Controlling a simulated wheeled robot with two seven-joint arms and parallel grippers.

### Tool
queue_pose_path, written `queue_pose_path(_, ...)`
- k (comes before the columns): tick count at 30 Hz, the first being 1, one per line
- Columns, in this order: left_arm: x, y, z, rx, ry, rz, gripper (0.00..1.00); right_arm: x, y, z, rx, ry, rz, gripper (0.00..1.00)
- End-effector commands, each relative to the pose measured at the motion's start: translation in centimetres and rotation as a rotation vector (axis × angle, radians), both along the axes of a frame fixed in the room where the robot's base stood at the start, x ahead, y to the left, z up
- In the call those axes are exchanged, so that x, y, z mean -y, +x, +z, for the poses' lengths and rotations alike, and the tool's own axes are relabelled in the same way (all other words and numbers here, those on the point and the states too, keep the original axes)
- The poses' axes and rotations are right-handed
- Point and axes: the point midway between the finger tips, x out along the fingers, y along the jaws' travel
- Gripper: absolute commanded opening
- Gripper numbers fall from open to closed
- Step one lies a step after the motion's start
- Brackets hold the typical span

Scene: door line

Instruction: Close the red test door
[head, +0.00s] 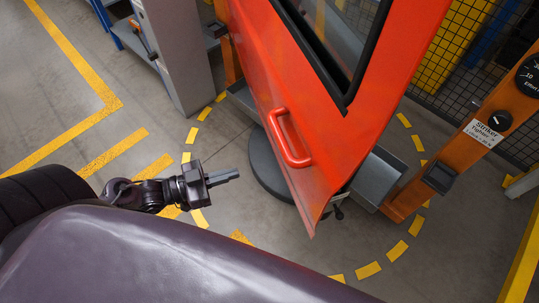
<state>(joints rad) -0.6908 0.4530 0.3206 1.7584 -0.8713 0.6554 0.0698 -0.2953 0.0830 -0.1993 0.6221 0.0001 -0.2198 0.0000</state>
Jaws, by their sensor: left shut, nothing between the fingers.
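The red test door (287,90) hangs in the middle of the head view, swung open with its lower corner pointing towards me. It has a red pull handle (289,138) on its face and a black-framed window above. The orange post (461,146) with the striker label stands apart from it at the right, with a dark latch block (439,177) on it. My left gripper (232,175) is shut and empty, to the left of the handle and apart from the door. My right gripper is not in view.
A grey pillar (177,50) and a blue-framed shelf (130,36) stand at the upper left. A dark round base (265,165) and a grey tray (371,177) sit beneath the door. A dashed yellow arc (397,250) marks the floor. Mesh fencing is behind the post. Floor at the left is clear.

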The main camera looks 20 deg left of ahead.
Motion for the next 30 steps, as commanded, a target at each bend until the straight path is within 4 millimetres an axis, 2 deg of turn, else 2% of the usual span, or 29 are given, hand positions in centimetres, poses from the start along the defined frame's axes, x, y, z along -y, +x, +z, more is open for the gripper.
queue_pose_path(1, 0.3, -0.2, 1.0, 0.016, -0.008, -0.023, 0.00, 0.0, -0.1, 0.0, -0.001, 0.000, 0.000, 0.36)
queue_pose_path(4, 0.9, -0.1, 1.8, 0.030, -0.017, -0.039, 0.00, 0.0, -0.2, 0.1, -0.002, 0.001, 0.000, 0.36)
queue_pose_path(8, 2.0, 1.1, 1.9, 0.033, -0.017, -0.038, 0.00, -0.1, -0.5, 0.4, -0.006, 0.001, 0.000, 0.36)
queue_pose_path(21, 8.7, 7.2, 1.9, 0.031, -0.018, -0.035, 0.00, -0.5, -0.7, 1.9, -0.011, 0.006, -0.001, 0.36)
queue_pose_path(30, 10.7, 9.1, 1.7, 0.028, -0.014, -0.035, 0.00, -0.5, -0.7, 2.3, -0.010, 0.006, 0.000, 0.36)
